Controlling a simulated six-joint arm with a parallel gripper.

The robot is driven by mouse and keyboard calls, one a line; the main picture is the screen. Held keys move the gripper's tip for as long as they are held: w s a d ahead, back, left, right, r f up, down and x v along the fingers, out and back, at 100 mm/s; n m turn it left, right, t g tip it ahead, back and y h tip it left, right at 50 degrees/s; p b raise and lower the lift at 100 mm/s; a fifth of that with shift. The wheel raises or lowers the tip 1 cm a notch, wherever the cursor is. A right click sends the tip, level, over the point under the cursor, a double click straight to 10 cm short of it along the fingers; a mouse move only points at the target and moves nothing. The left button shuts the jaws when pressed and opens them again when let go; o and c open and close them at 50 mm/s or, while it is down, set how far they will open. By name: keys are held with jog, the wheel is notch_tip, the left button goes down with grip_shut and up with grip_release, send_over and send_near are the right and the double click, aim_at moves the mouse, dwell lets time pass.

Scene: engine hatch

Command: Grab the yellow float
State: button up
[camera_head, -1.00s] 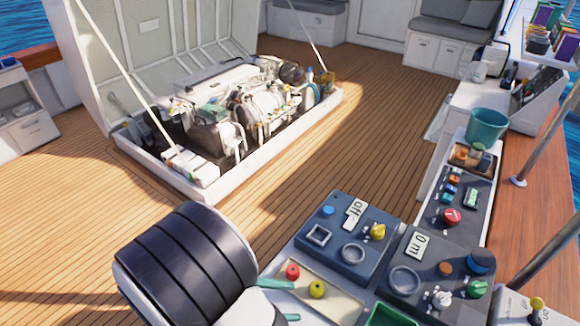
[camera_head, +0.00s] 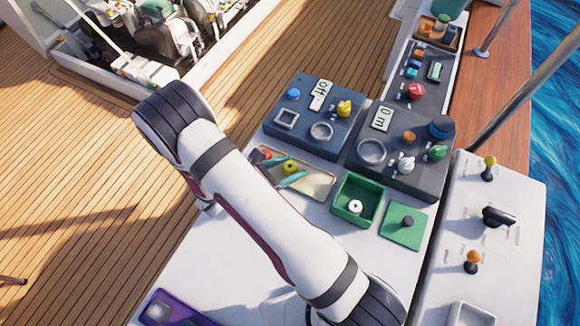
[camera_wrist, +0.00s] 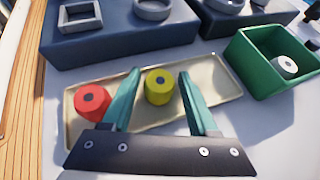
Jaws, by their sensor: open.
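The yellow float (camera_wrist: 159,86) is a short cylinder with a dark hole in its top, standing in a shallow beige tray (camera_wrist: 222,77). In the wrist view it lies between the two teal fingers of my gripper (camera_wrist: 161,90), which is open with a gap on both sides of the float. The head view also shows the yellow float (camera_head: 291,168) between the fingertips (camera_head: 285,171). A red float (camera_wrist: 92,102) stands in the same tray, just left of the left finger. In the head view the red float is partly hidden by my gripper.
A green box (camera_head: 347,207) with a white float (camera_head: 355,206) inside stands right of the tray. A green square lid (camera_head: 405,226) lies beside it. Blue-grey control panels (camera_head: 283,140) with knobs rise behind the tray.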

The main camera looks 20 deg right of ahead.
grip_shut()
dwell(0.3)
